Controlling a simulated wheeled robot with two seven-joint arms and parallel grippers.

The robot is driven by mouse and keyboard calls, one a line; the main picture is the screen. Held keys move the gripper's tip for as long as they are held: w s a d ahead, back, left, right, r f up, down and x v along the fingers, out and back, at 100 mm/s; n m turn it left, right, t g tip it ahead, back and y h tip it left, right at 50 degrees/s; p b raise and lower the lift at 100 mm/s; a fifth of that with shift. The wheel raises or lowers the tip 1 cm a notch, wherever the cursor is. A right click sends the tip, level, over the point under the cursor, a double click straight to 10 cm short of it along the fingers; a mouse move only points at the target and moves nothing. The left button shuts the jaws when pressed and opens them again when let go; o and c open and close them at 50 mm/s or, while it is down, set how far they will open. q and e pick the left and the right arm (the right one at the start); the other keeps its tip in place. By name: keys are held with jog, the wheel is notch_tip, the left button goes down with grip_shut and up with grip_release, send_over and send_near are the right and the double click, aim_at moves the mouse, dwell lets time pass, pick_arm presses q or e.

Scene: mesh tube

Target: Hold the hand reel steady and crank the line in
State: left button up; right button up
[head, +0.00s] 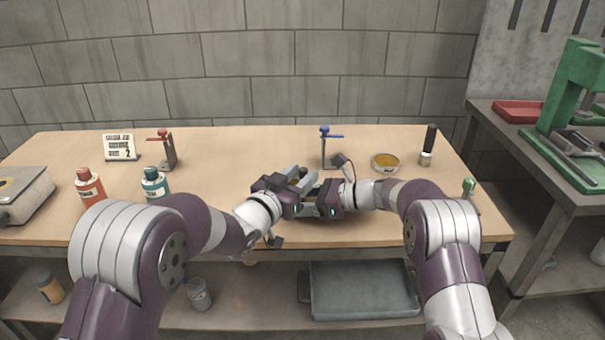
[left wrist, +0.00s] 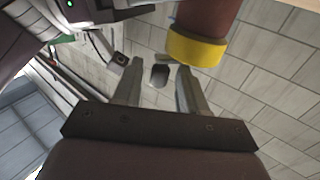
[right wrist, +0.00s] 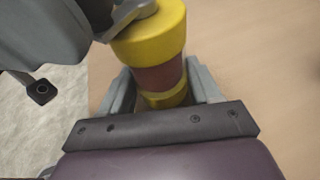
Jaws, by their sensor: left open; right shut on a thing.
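The hand reel shows in the right wrist view as a reddish-brown drum (right wrist: 160,76) with yellow ends. My right gripper (right wrist: 160,88) is shut on it, with one finger on each side. The reel also shows at the top of the left wrist view (left wrist: 207,22). A dark knob (left wrist: 159,76), apparently the crank's, lies between the fingertips of my open left gripper (left wrist: 159,72); contact cannot be told. A grey crank arm (right wrist: 128,16) crosses the reel's yellow end. In the head view my grippers meet above the table's front middle and mostly hide the reel.
On the wooden table (head: 230,150) stand a red-topped post (head: 168,150), a blue-topped post (head: 327,150), a green-topped one (head: 469,188), a yellow dish (head: 385,162), a red bottle (head: 90,188) and a teal bottle (head: 154,184). A side bench with a green press (head: 565,95) stands right.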

pick_arm(q)
jog(key=shift+x, duration=0.8)
grip_shut()
jog(key=m+g+h, duration=0.1)
jog(key=h, duration=0.1)
jog(key=a+m+g+h, duration=0.1)
jog(key=m+g+h, duration=0.1)
jog(key=shift+s+m+g, duration=0.15)
jog(key=shift+m+g, duration=0.15)
jog(key=shift+s+a+m+g+h, duration=0.15)
jog(key=shift+m+g+h, duration=0.55)
jog(key=shift+g, duration=0.4)
grip_release()
